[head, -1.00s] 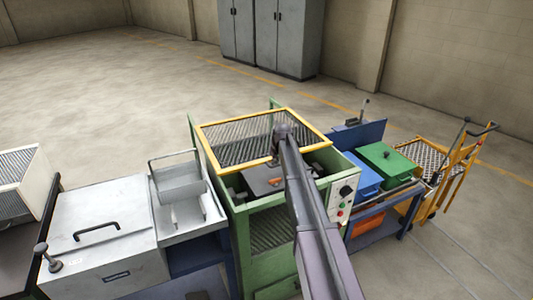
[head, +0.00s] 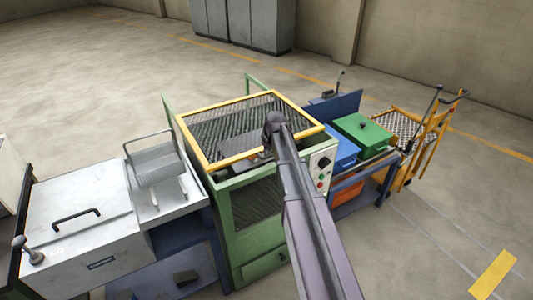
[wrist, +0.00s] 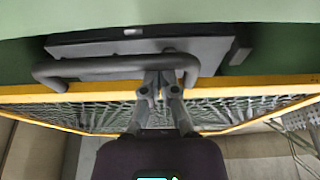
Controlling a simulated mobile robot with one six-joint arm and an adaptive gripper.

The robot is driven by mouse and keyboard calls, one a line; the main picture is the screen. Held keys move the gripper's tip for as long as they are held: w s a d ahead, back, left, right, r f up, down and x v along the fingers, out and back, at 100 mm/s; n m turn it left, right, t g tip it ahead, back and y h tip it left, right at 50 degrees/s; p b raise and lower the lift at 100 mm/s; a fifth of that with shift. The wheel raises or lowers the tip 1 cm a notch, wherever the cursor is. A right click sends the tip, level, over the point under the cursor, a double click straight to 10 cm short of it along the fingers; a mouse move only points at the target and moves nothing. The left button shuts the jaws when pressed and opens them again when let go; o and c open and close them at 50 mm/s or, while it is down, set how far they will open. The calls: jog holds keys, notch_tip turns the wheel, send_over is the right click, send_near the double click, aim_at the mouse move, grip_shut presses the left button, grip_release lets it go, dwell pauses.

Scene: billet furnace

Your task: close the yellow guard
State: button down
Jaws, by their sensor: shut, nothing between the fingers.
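The yellow guard (head: 195,147) is a yellow frame with grey mesh on top of the green machine (head: 245,210). It lies over the machine's opening, its front bar close to the front edge; a small gap seems to show there. In the wrist view the yellow bar (wrist: 270,85) crosses the picture, with a dark curved handle (wrist: 95,67) along it. My gripper (wrist: 160,82) is shut and empty, its fingertips over the bar beside the handle's right part. I cannot tell whether they touch. In the head view my arm hides the fingertips.
A dark plate (wrist: 130,42) lies beyond the bar in the wrist view. A control panel (head: 321,168) is at the machine's right front.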

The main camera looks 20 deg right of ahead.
jog(key=shift+r, duration=0.15)
jog(key=p+v, duration=0.3)
jog(key=shift+a+r+p, duration=0.1)
jog(key=shift+r+p, duration=0.15)
jog(key=shift+p, duration=0.05)
jog(key=p+v, duration=0.6)
dwell(0.3)
jog(key=shift+s+r, duration=0.1)
jog(key=c, duration=0.6)
grip_release()
jog(key=shift+c, duration=0.2)
jog(key=d+r+m+g+p, duration=0.1)
jog(key=d+r+m+p, duration=0.3)
jog(key=m, duration=1.4)
jog(key=shift+s+r+p, duration=0.2)
jog(key=shift+r+p, duration=0.15)
jog(key=shift+p, duration=0.25)
jog(key=shift+f, duration=0.15)
